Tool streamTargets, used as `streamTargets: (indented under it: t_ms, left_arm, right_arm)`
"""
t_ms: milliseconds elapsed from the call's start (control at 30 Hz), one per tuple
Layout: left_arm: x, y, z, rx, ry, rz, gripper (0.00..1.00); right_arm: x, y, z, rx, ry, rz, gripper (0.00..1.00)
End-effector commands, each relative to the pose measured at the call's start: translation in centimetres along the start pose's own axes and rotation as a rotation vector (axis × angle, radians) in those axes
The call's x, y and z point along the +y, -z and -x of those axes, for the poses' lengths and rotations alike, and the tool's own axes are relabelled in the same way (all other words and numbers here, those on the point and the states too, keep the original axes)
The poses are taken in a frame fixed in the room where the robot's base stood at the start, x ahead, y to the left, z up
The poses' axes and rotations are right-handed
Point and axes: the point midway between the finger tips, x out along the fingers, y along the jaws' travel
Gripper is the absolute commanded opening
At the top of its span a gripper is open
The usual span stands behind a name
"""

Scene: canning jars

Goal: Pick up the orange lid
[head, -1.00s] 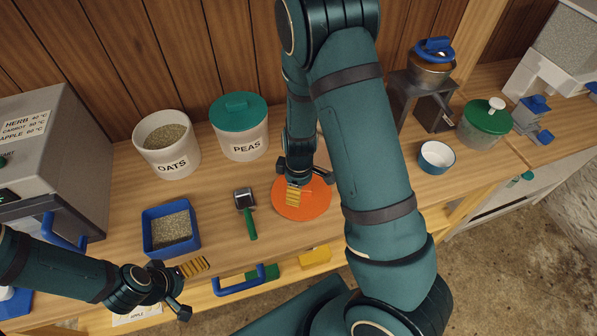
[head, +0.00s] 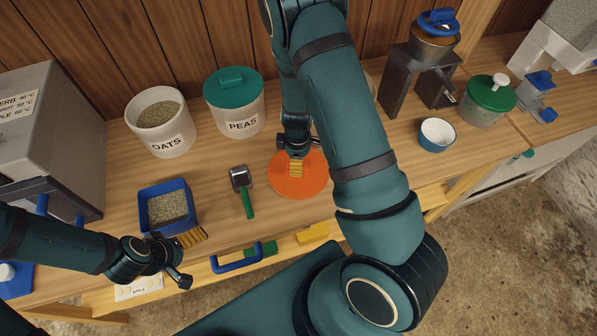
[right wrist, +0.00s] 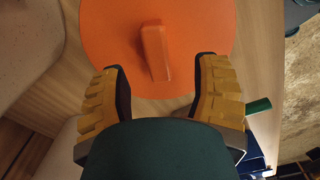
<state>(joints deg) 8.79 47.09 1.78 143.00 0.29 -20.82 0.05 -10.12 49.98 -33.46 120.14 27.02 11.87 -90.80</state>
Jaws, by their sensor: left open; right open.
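The orange lid (head: 312,184) is a flat disc lying on the wooden counter, right of the scoop. In the right wrist view the lid (right wrist: 200,30) shows a raised bar handle (right wrist: 154,50) at its middle. My right gripper (head: 296,172) is over the lid, pointing down, with its yellow fingers spread. In the right wrist view the right gripper (right wrist: 160,85) is open and empty, the handle lying ahead of the gap between its fingertips. My left gripper (head: 188,255) is open and empty at the counter's front edge, below the blue tub.
A scoop with a green handle (head: 247,203) lies left of the lid. The oats jar (head: 170,135), the peas jar (head: 238,122) and a blue tub (head: 190,216) stand further left. A small bowl (head: 437,137) and a green-lidded jar (head: 484,110) stand right.

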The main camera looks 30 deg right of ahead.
Motion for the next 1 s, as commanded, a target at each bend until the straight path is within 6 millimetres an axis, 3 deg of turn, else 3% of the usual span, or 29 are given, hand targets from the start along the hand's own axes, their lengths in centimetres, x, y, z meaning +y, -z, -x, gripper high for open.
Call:
streamTargets:
  t_ms: [300, 667, 833, 1000]
  left_arm:
    - [-0.1, 0.0, -0.3, 0.0, 0.001, 0.0, 1.0]
    - [-0.1, 0.0, -0.4, 0.0, 0.001, 0.0, 1.0]
    - [-0.1, 0.0, -0.4, 0.0, 0.001, 0.0, 1.0]
    - [-0.1, 0.0, -0.4, 0.0, 0.001, 0.0, 1.0]
  right_arm:
    - [0.2, -0.2, -4.3, -0.001, 0.001, -0.001, 0.62]
    - [0.2, -0.2, -4.9, 0.0, 0.001, -0.001, 0.6]
    - [0.2, -0.2, -4.9, 0.0, 0.001, -0.001, 0.01]
    - [0.2, -0.2, -4.9, 0.0, 0.001, -0.001, 0.0]
